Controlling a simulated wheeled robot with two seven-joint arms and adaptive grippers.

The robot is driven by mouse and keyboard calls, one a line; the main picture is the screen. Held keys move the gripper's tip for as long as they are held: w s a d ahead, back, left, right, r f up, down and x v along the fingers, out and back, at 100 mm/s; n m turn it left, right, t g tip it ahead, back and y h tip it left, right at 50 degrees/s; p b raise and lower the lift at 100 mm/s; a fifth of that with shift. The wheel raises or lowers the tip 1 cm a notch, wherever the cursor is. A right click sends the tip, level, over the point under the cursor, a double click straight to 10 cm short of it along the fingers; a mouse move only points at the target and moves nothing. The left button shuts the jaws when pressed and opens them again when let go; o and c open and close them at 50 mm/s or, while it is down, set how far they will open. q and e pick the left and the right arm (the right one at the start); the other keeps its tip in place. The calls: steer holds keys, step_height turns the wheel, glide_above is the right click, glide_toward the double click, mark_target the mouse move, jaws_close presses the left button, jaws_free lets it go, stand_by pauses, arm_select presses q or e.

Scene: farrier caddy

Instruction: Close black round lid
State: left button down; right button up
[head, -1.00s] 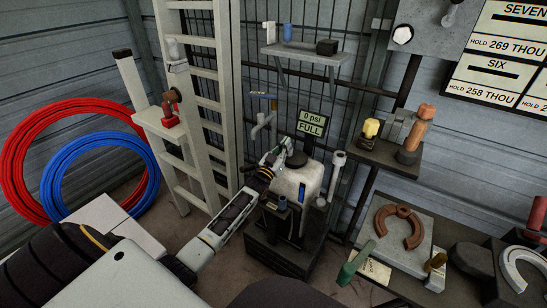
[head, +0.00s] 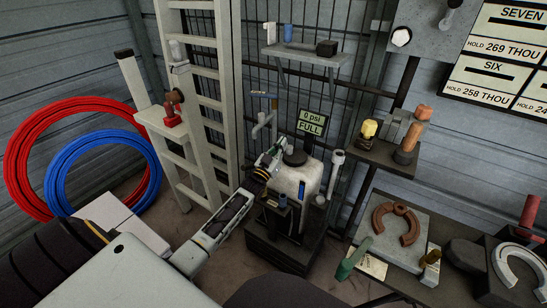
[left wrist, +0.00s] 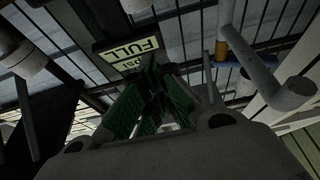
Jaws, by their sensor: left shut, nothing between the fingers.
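The black round lid (head: 295,157) is on top of the white tank (head: 297,180), which stands in a dark caddy. I cannot tell from here whether the lid is fully seated. My left gripper (head: 277,149) is shut and empty, just left of the lid at about its height. I cannot tell whether its tips touch the lid. In the left wrist view the green-padded fingers (left wrist: 150,105) are together, and the lid cannot be made out. My right gripper is not in view.
A "0 psi FULL" sign (head: 312,122) stands behind the tank. A ladder (head: 205,100) is at the left, with red (head: 22,150) and blue (head: 60,170) hose coils beyond. A bench with horseshoes (head: 402,225) is at the right. A small shelf (head: 300,52) hangs above.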

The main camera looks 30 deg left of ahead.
arm_select(q)
steer(key=v, duration=0.6)
steer(key=shift+s+p, duration=0.25)
steer(key=shift+p, duration=0.15)
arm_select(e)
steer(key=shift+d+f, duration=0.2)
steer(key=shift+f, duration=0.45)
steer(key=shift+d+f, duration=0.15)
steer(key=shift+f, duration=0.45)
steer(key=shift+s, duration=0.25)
